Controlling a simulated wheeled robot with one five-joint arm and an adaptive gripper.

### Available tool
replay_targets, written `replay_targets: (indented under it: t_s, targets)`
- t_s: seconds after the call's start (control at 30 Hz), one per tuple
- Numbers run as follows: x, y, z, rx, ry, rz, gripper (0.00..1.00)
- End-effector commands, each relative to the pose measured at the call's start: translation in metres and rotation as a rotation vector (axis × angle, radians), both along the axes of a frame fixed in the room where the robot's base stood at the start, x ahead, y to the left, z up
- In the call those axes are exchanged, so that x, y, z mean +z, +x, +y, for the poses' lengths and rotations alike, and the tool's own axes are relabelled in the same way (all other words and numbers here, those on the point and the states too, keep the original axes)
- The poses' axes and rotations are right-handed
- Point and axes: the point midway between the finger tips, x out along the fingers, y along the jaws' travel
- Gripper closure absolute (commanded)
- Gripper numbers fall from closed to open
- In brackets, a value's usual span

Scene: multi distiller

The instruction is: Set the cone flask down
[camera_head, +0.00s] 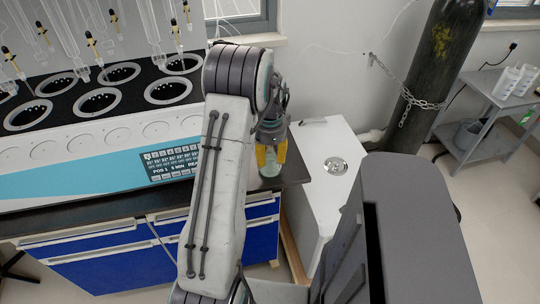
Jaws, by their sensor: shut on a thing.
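The cone flask (270,168) is clear glass and shows only in part below my gripper (271,153). My gripper has yellow fingers and is shut on the flask's upper part. The flask is over the right end of the dark bench top (291,173), just right of the distiller. I cannot tell whether its base touches the bench. My arm hides the area to the left of the gripper.
The multi distiller (95,145), with several round wells and a control panel, fills the left of the bench. A white cabinet (322,190) stands right of the bench. A chained dark gas cylinder (430,75) and a grey shelf cart (490,115) stand farther right.

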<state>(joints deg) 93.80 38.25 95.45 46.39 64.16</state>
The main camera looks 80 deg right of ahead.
Motion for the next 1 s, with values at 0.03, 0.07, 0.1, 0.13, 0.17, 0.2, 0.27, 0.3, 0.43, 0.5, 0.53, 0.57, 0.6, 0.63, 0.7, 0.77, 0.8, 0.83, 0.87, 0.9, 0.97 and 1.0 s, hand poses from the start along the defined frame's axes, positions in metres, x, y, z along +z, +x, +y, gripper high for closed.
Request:
replay_targets:
  t_s: [0.03,0.07,0.1,0.13,0.17,0.2,0.27,0.3,0.43,0.5,0.53,0.57,0.6,0.63,0.7,0.77,0.8,0.83,0.87,0.9,0.97,1.0]
  targets:
    - [-0.001,0.0,0.0,0.0,-0.001,0.0,0.94]
    - [-0.002,0.0,0.0,0.0,-0.001,0.0,0.94]
    - [-0.002,0.0,0.0,0.0,0.0,0.0,0.55]
    - [-0.002,0.0,0.0,0.0,0.0,0.0,0.52]
    - [-0.002,0.0,0.0,0.0,0.0,0.0,0.49]
    - [-0.002,0.0,0.0,0.0,0.0,0.0,0.46]
    - [-0.002,0.0,0.0,0.0,0.0,0.0,0.41]
    - [-0.002,0.0,0.0,0.0,0.0,0.0,0.39]
    - [-0.002,0.0,0.0,0.0,0.0,0.0,0.39]
    - [-0.002,0.0,0.0,0.0,0.0,0.0,0.39]
    - [-0.001,0.0,0.0,0.0,0.0,0.0,0.39]
    - [0.0,0.0,0.0,0.0,0.0,0.0,0.39]
    - [0.001,0.0,0.0,0.0,0.0,0.0,0.39]
    - [0.003,0.0,0.0,0.0,0.0,0.0,0.39]
    - [0.008,0.0,0.0,0.0,-0.001,0.001,0.39]
    - [0.016,0.0,-0.001,0.0,-0.003,0.0,0.39]
    - [0.022,0.0,-0.001,0.0,-0.004,0.001,0.39]
    - [0.027,0.0,-0.001,0.0,-0.004,0.0,0.39]
    - [0.032,0.0,-0.001,0.0,-0.004,0.0,0.39]
    - [0.039,0.0,-0.001,0.0,-0.005,0.0,0.39]
    - [0.05,0.0,-0.001,0.0,-0.004,0.0,0.39]
    - [0.057,0.0,-0.001,0.0,-0.004,0.0,0.39]
